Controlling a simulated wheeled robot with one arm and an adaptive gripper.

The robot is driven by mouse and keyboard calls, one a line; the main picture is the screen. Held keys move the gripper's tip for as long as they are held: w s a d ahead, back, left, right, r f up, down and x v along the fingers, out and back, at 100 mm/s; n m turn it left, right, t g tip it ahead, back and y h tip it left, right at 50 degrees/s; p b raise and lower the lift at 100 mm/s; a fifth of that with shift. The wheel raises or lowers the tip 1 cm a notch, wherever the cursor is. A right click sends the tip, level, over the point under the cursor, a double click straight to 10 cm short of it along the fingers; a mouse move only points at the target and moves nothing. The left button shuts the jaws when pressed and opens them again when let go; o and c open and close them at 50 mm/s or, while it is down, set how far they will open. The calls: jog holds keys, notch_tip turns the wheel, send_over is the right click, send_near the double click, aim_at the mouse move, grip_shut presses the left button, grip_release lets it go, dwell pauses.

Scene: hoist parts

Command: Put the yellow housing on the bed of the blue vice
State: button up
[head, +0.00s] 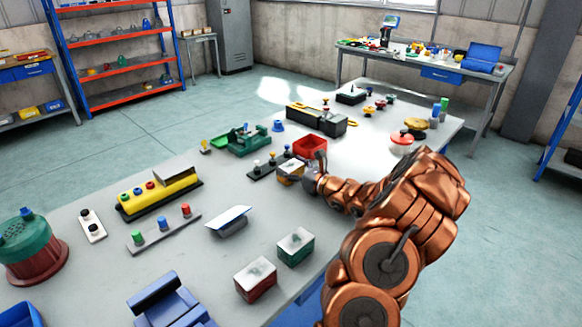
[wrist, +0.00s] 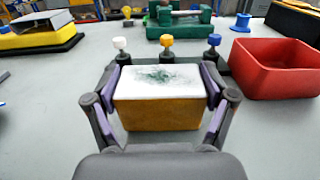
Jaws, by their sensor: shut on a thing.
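The yellow housing (head: 288,176), a small block with a whitish top, is between the fingers of my gripper (head: 306,178). In the wrist view the housing (wrist: 160,116) fills the space between the two fingers of my gripper (wrist: 161,84), which press on its left and right sides. I cannot tell whether it touches the table. The blue vice (head: 170,302) stands at the near left of the table in the head view, partly cut off by the bottom edge and well away from my gripper. The wrist view does not show it.
A red bin (head: 311,145) stands just behind the housing, beside a dark strip with knobs (head: 265,165). A green vice (head: 245,140) is farther back. Green (head: 296,247) and red (head: 256,282) housings and a blue-edged part (head: 229,221) stand between my gripper and the blue vice.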

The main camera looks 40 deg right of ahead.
jog(key=shift+f, duration=0.35)
